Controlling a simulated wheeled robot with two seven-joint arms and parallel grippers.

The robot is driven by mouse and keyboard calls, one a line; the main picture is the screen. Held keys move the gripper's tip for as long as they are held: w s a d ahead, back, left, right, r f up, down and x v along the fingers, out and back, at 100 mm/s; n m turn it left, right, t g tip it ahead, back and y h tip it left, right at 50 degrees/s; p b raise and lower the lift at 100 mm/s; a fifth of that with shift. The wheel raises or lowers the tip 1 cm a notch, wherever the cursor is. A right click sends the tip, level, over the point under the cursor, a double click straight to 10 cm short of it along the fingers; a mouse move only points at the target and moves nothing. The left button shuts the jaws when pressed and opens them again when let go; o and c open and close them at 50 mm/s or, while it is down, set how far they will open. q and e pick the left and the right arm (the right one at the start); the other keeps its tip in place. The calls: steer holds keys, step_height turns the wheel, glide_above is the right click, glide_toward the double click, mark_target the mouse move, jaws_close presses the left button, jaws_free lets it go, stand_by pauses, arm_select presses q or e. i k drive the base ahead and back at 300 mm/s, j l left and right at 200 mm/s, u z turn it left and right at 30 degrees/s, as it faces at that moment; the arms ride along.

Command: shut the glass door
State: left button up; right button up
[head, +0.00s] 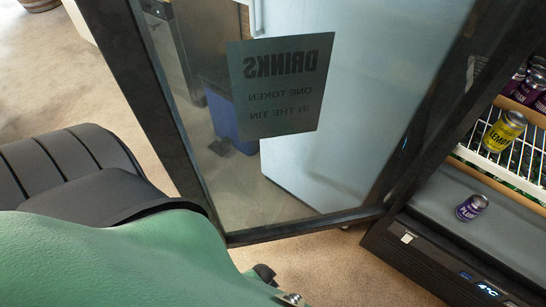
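The glass door (305,190) of the drinks cooler stands wide open, swung out to the left of the cooler (430,255). It has a dark frame (300,226), and its lower right corner is by the cooler's front. A grey sign (280,88) on the glass reads "DRINKS ONE TOKEN IN THE TIN" in mirror writing, so I see the door's inner side. The door's top is out of the picture. Neither gripper can be made out; green and black parts at the lower left, likely mine, cover that area.
A yellow can (504,131) stands on the white wire rack inside the cooler, with purple cans (528,88) behind. A purple can (471,207) sits on the cooler's grey floor, near the front. A blue bin (222,112) shows through the glass. Beige floor is clear at the left.

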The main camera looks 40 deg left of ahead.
mark_target(278, 84)
steer(key=j+z, duration=0.1)
steer(key=j, duration=0.55)
steer(key=k+j+z, duration=0.1)
steer(key=j, duration=0.55)
